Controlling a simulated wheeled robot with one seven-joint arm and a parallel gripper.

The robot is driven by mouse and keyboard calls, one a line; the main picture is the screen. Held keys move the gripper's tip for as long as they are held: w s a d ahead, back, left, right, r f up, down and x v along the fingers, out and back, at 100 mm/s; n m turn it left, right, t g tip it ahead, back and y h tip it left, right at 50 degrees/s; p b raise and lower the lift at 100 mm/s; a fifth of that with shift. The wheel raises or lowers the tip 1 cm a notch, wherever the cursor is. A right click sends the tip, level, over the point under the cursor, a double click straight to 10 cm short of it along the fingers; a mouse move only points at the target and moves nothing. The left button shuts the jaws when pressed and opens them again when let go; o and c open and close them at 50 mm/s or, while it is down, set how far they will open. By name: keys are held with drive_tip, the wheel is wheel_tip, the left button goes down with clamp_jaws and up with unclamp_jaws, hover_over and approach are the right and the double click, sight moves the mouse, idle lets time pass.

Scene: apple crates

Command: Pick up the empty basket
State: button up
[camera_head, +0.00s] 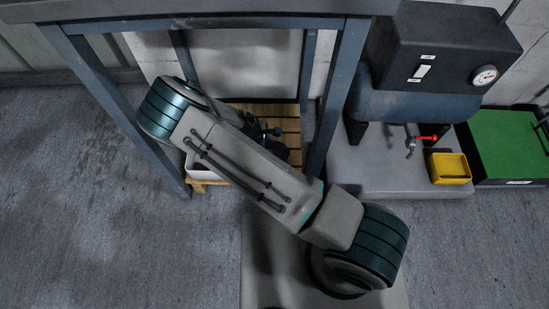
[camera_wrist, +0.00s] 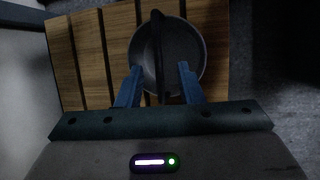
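In the wrist view a round grey basket (camera_wrist: 192,48) stands on wooden slats, with a dark handle (camera_wrist: 157,30) arching across it. Its inside is dim and I see nothing in it. My gripper (camera_wrist: 160,75) is open, with one blue finger on each side of the handle and a gap to it on both sides. The fingertips overlap the basket's near rim in the picture; I cannot tell whether they touch it. In the head view my arm hides the basket and most of my gripper.
The slatted wooden platform (camera_head: 287,112) stands between blue-grey frame legs (camera_head: 341,95) under a tabletop. A white container edge (camera_head: 199,170) shows beside my arm. On the right are a dark machine with a gauge (camera_head: 485,76), a yellow bin (camera_head: 449,168) and a green-topped box (camera_head: 508,143). Floor at left is clear.

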drive_tip(key=b+x, duration=0.1)
drive_tip(key=x, duration=0.3)
drive_tip(key=shift+b, duration=0.35)
clamp_jaws()
drive_tip(key=shift+r, duration=0.2)
